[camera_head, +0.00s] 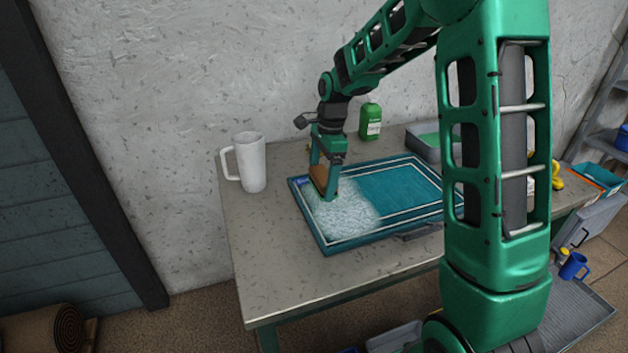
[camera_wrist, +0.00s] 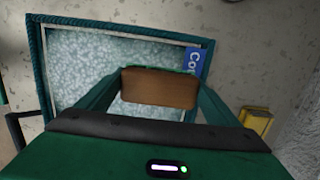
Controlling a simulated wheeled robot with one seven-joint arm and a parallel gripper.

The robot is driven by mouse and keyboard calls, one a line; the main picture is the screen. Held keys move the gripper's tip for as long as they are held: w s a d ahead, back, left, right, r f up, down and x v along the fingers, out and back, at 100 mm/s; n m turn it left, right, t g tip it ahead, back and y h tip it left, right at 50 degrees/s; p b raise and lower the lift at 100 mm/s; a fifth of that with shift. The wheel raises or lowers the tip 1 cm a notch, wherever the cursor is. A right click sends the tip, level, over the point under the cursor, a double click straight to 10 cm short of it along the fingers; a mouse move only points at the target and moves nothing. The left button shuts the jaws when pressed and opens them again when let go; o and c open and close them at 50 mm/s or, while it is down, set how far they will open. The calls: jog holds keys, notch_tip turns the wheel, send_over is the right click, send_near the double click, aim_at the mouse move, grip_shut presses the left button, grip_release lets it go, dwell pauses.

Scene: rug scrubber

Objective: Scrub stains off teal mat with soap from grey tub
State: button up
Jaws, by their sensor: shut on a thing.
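The teal mat (camera_head: 400,187) with white border lines lies on the table. Its left part is covered with white suds (camera_head: 342,218); the right part shows bare teal. My gripper (camera_head: 325,190) is shut on a brown scrubbing block (camera_head: 319,176) over the mat's left part, at the suds. In the wrist view the brown block (camera_wrist: 160,88) sits between the two fingers, with suds (camera_wrist: 110,65) around it. Whether it touches the mat is hard to tell. The grey tub (camera_head: 424,147) with a green inside stands behind the mat, partly hidden by my arm.
A white pitcher (camera_head: 251,163) stands left of the mat and a green bottle (camera_head: 370,121) behind it. A yellow item (camera_wrist: 256,121) lies beside the mat in the wrist view. The table's (camera_head: 262,272) front left is clear. A rolled rug (camera_head: 45,332) lies on the floor.

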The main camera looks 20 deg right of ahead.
aim_at(306, 193)
jog(key=shift+d, duration=2.2)
jog(key=shift+a+r, duration=0.1)
jog(key=shift+a, duration=2.1)
jog(key=shift+a+f, duration=0.2)
jog(key=shift+a, duration=1.85)
jog(key=shift+d+r, duration=0.2)
jog(key=shift+d, duration=3.95)
jog(key=shift+a+f, duration=0.2)
jog(key=shift+a, duration=4)
jog(key=shift+d+r, duration=0.2)
jog(key=shift+d, duration=2.05)
jog(key=shift+d+f, duration=0.2)
jog(key=shift+d, duration=1.8)
